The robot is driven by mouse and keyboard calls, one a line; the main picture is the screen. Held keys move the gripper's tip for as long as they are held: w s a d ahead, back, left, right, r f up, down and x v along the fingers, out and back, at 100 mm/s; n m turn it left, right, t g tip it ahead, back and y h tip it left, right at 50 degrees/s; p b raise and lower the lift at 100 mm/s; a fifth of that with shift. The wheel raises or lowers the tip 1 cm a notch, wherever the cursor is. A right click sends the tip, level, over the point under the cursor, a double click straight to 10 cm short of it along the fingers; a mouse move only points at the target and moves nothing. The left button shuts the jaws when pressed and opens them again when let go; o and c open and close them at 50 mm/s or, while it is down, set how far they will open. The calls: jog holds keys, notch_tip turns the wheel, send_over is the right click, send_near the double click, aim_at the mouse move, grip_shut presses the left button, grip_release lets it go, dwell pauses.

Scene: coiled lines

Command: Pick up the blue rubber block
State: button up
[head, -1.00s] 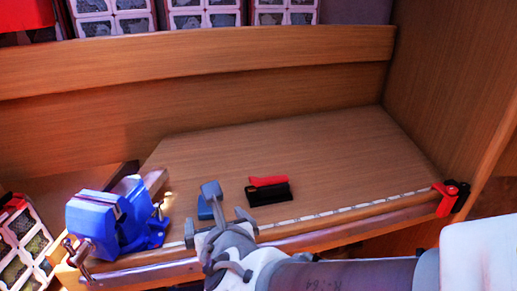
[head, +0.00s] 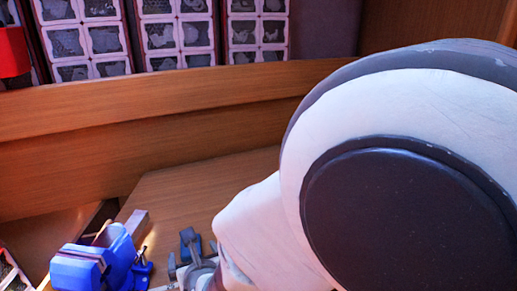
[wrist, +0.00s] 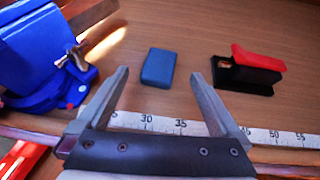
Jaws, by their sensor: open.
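The blue rubber block (wrist: 158,67) lies flat on the wooden bench in the wrist view, just beyond the fingertips and roughly centred between them. My gripper (wrist: 160,76) is open and empty, one finger on each side of the line to the block. In the head view my gripper (head: 192,260) shows small at the bottom, and the block is mostly hidden behind its fingers. My own arm covers the right half of that view.
A blue vise (wrist: 42,50) stands close on the left, also in the head view (head: 98,262). A red and black tool (wrist: 248,70) lies to the right of the block. A measuring strip (wrist: 172,126) runs along the bench's front edge. A wooden back rail (head: 150,95) stands behind.

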jog(key=shift+x, duration=2.9)
jog(key=shift+d+f, duration=0.1)
jog(key=c, duration=1.4)
